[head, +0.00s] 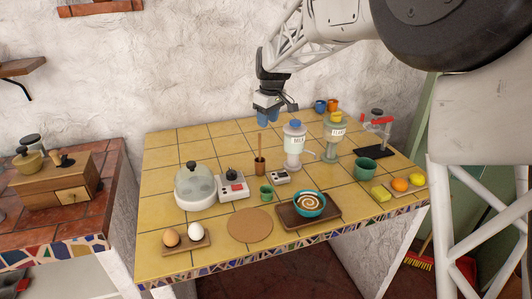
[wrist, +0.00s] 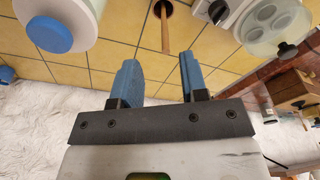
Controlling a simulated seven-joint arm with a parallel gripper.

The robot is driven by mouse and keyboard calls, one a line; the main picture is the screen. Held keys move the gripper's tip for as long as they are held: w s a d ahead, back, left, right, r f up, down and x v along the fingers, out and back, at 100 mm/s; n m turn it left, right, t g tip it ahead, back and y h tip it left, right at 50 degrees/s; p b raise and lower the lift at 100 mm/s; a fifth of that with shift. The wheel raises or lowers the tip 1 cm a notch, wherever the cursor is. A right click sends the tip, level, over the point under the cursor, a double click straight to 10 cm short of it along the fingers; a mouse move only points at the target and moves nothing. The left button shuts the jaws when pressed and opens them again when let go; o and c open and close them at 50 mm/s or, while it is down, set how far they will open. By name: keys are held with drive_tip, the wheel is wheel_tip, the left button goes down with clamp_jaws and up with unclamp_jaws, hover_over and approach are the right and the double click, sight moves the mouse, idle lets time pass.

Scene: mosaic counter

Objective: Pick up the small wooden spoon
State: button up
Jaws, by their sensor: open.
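The small wooden spoon (head: 259,146) stands upright in a small brown holder (head: 260,166) in the middle of the tiled counter. Only its thin handle shows; its lower end is hidden in the holder. In the wrist view the spoon (wrist: 165,30) and the holder (wrist: 170,9) are at the top, just beyond my fingertips. My gripper (head: 268,117) hangs above the back part of the counter, behind and above the spoon. Its two blue fingers are apart with nothing between them, as the wrist view of my gripper (wrist: 160,68) shows.
A white blue-lidded dispenser (head: 294,143) stands right of the holder. A domed white appliance (head: 195,184) and a white-and-red device (head: 233,187) stand to its left. A green cup (head: 266,193) and a small scale-like box (head: 280,177) are in front. The counter's back left is clear.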

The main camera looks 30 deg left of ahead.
drive_tip(key=a, duration=0.1)
drive_tip(key=a+f, duration=0.1)
drive_tip(key=shift+a+n, duration=0.3)
drive_tip(key=shift+a, duration=0.1)
drive_tip(key=shift+w+a+f, duration=0.1)
drive_tip(key=shift+a+f, duration=0.05)
drive_tip(key=shift+f, duration=1.15)
hover_over(260, 153)
drive_tip(key=shift+w+a+f, duration=0.1)
drive_tip(key=shift+a+f, duration=0.05)
drive_tip(key=shift+f, duration=1.15)
drive_tip(key=shift+w+a+f, duration=0.1)
drive_tip(key=shift+a+f, duration=0.05)
drive_tip(key=shift+f, duration=1.15)
clamp_jaws()
